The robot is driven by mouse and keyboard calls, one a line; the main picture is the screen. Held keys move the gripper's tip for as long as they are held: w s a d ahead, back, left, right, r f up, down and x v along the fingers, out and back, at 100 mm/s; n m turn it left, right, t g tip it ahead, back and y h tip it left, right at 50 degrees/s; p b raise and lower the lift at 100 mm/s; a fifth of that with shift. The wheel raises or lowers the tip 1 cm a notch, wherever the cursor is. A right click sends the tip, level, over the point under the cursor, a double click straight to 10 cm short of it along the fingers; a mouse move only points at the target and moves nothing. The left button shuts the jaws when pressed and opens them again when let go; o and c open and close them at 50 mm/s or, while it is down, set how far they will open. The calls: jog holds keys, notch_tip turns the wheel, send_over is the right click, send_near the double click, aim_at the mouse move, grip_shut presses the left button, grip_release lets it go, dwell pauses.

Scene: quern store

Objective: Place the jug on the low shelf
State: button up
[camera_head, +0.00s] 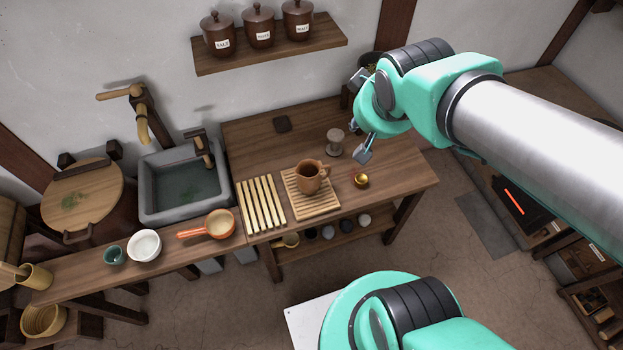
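The jug (309,178) is a brown vessel with a handle on its right side. It stands upright on a slatted wooden board (325,206) on the worktable. The low shelf (335,246) is under the same table, with several small cups and bowls along it; the tabletop hides its rear part. My gripper (358,141) is above the table's right side, to the right of and beyond the jug, clear of it. Its fingers are spread apart with nothing visible between them.
A small brass bowl (361,180) is right of the jug, and a pale glass-like vessel (335,142) is behind it. A slatted rack (261,204) lies left. A stone sink (184,185) and an orange-handled pan (220,224) are farther left.

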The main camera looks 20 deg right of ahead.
jog(key=w+d+f+n+t+b, duration=0.1)
jog(key=w+d+f, duration=0.35)
jog(key=f, duration=0.45)
jog(key=w+d+f, duration=0.3)
jog(key=w+f, duration=0.2)
jog(key=f, duration=0.3)
jog(key=s+a+f+y, duration=0.1)
jog(key=a+f+y, duration=0.1)
jog(key=f, duration=0.5)
jog(key=a+f+n+t+y, duration=0.1)
jog(key=a+f+y, duration=0.1)
jog(key=f, duration=0.6)
jog(key=shift+s+a+f+b, duration=0.2)
jog(key=shift+s+b, duration=0.2)
jog(key=shift+b, duration=0.05)
jog(key=b+x, duration=0.2)
jog(key=x, duration=0.6)
jog(key=shift+w+b, duration=0.35)
jog(key=shift+f, duration=0.15)
